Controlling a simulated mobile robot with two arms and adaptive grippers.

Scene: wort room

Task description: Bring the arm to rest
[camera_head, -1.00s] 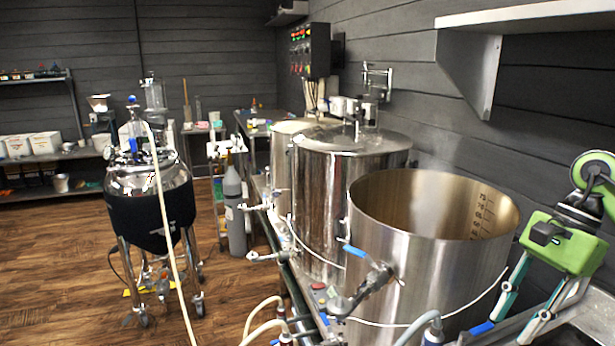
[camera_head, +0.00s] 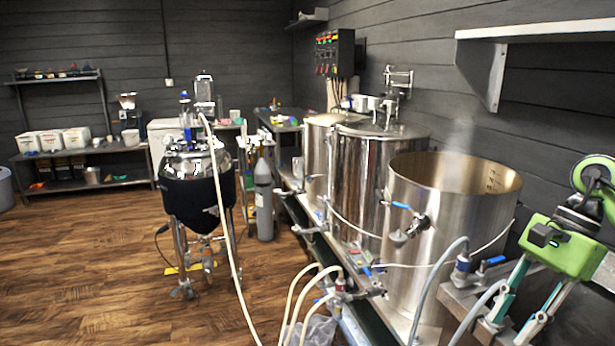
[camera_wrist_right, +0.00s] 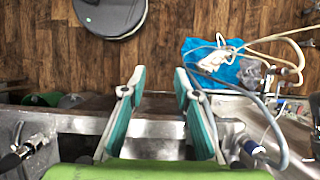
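My right gripper (camera_head: 512,322) is at the lower right of the head view, with a green body and two teal-and-white fingers pointing down. In the right wrist view my right gripper (camera_wrist_right: 160,78) has its fingers apart, with nothing between them. It hangs over a metal bench edge (camera_wrist_right: 75,122), with wooden floor beyond. My left gripper is not in view.
An open steel kettle (camera_head: 440,240) with faint steam stands left of my right gripper. Hoses (camera_head: 318,285) run near the bench. A dark-jacketed fermenter (camera_head: 193,197) stands on the floor, left of centre. A wall shelf (camera_head: 535,30) juts out above. Floor at left is clear.

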